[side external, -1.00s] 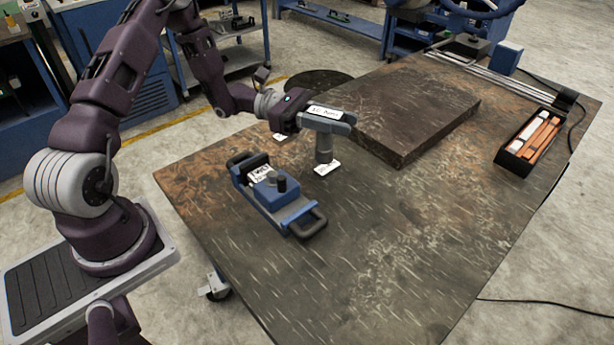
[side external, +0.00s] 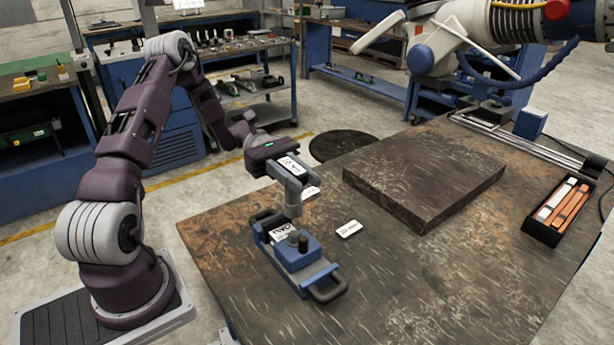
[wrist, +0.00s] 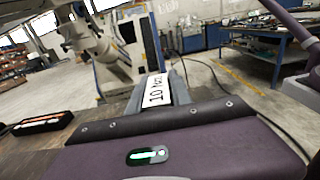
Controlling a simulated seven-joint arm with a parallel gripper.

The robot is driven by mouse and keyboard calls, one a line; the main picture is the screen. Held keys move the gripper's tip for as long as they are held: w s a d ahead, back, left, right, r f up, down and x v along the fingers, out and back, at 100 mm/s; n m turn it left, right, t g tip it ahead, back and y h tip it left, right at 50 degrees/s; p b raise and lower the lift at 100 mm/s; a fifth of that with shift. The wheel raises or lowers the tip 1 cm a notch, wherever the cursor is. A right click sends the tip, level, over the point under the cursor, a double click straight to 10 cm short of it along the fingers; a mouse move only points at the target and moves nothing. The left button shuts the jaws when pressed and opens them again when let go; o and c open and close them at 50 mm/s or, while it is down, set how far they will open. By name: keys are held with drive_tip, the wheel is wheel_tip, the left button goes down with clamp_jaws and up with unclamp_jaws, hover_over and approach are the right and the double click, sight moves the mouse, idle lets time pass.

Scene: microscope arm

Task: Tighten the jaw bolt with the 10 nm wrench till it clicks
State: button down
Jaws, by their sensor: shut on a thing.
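My gripper (side external: 274,161) is shut on the grey wrench (side external: 293,188). The wrench's white label reads 10 Nm in the wrist view (wrist: 155,92). Its round head points down and hangs near the far end of the blue jaw fixture (side external: 312,280), seemingly above the table. I cannot tell whether it touches anything. The fixture has black handles at both ends, a white label and a blue block with a dark round post (side external: 303,240) on top. I cannot make out the jaw bolt for certain.
White cards (side external: 348,229) lie on the worn table (side external: 400,290), one partly behind the wrench. A thick dark slab (side external: 425,175) lies behind to the right. A black tray (side external: 558,210) of orange and white bars sits at the right. The front of the table is clear.

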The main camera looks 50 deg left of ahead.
sight(295, 209)
drive_tip(key=shift+f, duration=2.55)
drive_tip(key=shift+f, duration=1.6)
drive_tip(key=m+g, duration=0.2)
drive_tip(key=g, duration=0.1)
drive_tip(key=s+m+g+y, duration=0.1)
drive_tip(key=m+g, duration=0.1)
drive_tip(key=g, duration=0.1)
drive_tip(key=shift+a, duration=0.1)
